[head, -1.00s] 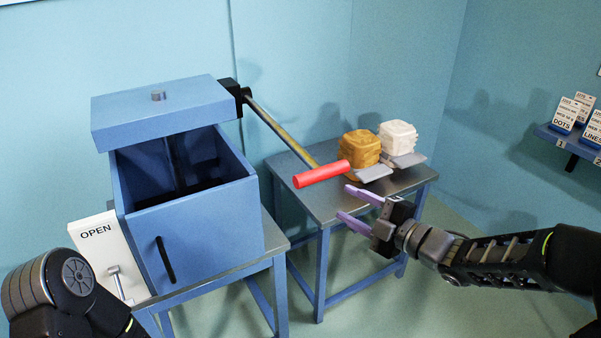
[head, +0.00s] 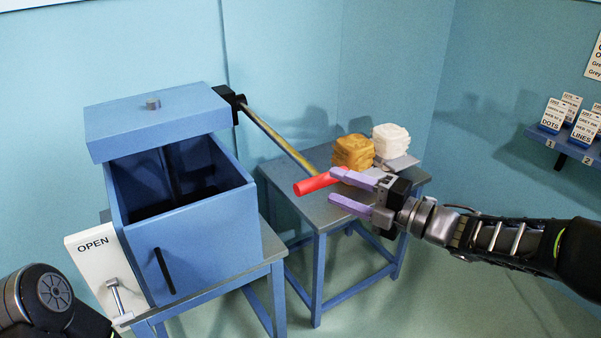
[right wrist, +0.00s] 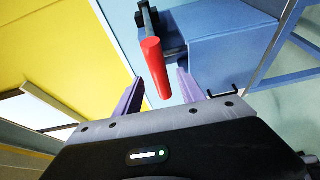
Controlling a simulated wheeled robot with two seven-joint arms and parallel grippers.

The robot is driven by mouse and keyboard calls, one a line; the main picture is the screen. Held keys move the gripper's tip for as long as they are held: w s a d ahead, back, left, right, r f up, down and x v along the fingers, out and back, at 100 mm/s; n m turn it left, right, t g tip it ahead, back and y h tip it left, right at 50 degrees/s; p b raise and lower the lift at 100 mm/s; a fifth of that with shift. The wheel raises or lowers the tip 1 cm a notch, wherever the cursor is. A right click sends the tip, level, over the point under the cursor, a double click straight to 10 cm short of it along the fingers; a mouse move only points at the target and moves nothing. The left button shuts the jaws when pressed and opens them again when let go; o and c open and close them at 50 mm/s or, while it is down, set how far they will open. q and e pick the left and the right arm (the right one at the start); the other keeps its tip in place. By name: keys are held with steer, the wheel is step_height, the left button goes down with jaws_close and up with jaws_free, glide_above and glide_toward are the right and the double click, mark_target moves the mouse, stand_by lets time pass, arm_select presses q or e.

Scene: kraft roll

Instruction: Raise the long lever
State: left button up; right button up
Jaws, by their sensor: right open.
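The long lever (head: 275,139) is a brass-coloured bar that runs from a black pivot at the lid side of a blue box down to a red grip (head: 316,183). My right gripper (head: 345,186) is open, its lilac fingers pointing at the red grip. In the right wrist view the red grip (right wrist: 156,68) lies between the two open fingers (right wrist: 157,90); I cannot tell whether they touch it. In the head view the upper finger partly covers the grip's right end. My left gripper is out of view; only part of my left arm shows at the lower left.
The blue box (head: 205,245) stands on a table with its lid (head: 160,122) raised above it. A brown block (head: 353,151) and a white block (head: 391,139) rest on the side table (head: 318,214) behind the grip. An OPEN sign (head: 92,245) is at left.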

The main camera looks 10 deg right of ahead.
steer(key=shift+w+a, duration=0.1)
steer(key=p+x, duration=0.1)
steer(key=x, duration=0.6)
steer(key=shift+w+a+p, duration=0.2)
steer(key=shift+p, duration=0.2)
jaws_close()
stand_by(0.5)
stand_by(0.9)
